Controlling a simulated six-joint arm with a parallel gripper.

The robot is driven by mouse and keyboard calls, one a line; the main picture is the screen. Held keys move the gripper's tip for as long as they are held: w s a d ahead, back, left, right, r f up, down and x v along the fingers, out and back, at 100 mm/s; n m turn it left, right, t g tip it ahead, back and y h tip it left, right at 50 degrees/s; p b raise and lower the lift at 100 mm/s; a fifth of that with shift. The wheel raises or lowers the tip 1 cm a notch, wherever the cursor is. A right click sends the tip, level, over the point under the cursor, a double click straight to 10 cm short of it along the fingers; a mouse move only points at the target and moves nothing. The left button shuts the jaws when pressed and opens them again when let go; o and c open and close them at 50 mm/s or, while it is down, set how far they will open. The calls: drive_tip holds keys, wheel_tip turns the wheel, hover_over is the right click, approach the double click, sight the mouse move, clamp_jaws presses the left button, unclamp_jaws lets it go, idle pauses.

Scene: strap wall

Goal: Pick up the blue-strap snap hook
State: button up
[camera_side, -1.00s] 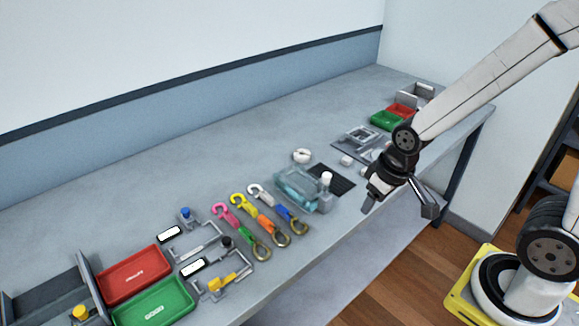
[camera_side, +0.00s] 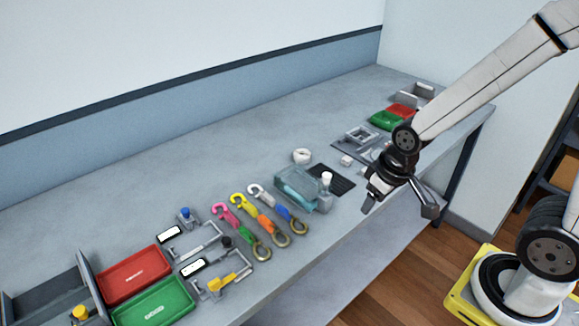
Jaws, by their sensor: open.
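The blue-strap snap hook lies flat on the grey bench, right-most of three hooks in a row; its blue strap (camera_side: 283,213) joins a white hook (camera_side: 261,193) to a brass ring (camera_side: 299,227). Beside it lie a yellow hook with an orange strap (camera_side: 265,226) and a pink hook with a green strap (camera_side: 245,237). My gripper (camera_side: 399,207) is open and empty, to the right of the hooks, above the bench's front edge. Nothing hides the blue-strap hook.
Red (camera_side: 134,274) and green (camera_side: 155,301) trays sit at the left. The bench (camera_side: 200,175) behind the hooks is clear.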

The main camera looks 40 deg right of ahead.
drive_tip(key=shift+o, duration=0.4)
